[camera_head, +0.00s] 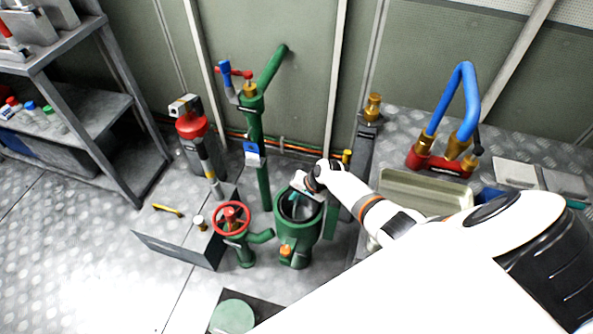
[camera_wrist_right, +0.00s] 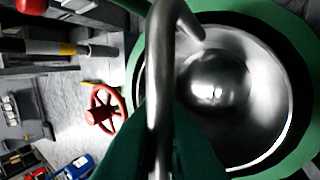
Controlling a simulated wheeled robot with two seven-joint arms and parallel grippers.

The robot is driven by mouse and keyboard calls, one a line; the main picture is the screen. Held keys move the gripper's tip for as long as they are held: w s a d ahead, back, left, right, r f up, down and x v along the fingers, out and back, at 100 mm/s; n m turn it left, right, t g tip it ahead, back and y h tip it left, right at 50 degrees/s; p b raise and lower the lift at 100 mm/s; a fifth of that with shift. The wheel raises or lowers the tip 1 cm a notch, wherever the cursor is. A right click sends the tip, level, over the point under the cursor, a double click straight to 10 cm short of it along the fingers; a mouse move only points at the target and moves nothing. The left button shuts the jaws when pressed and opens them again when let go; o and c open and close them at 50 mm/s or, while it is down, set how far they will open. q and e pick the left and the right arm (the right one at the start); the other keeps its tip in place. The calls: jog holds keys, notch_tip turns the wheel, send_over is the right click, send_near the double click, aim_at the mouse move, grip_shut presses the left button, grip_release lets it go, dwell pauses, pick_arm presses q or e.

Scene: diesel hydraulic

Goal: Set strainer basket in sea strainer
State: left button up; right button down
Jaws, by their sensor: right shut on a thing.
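The sea strainer (camera_head: 294,240) is a green upright pot with an open top, in the middle of the head view. Its green rim (camera_wrist_right: 305,60) also shows in the right wrist view. The strainer basket (camera_wrist_right: 250,95) is a shiny metal bowl with a bent bar handle (camera_wrist_right: 158,95). It shows within the green rim; how deep it sits I cannot tell. My right gripper (camera_head: 297,193) is over the strainer's mouth, shut on the basket's handle. Its dark green fingers (camera_wrist_right: 170,145) cover part of the bowl. My left gripper is not in view.
A red handwheel valve (camera_head: 231,217) stands close left of the strainer, and a green pipe (camera_head: 262,150) rises behind it. A round green lid (camera_head: 232,316) lies in front. A grey box (camera_head: 180,243) is at left, a pale tray (camera_head: 425,190) at right.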

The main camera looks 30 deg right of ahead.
jog(key=shift+f+b, duration=0.9)
jog(key=shift+f, duration=0.1)
jog(key=shift+d+f, duration=0.1)
jog(key=shift+f, duration=0.25)
jog(key=shift+f+b, duration=0.2)
jog(key=shift+b, duration=0.25)
jog(key=c, duration=1.5)
grip_release()
jog(key=shift+f, duration=0.15)
jog(key=shift+o, duration=0.2)
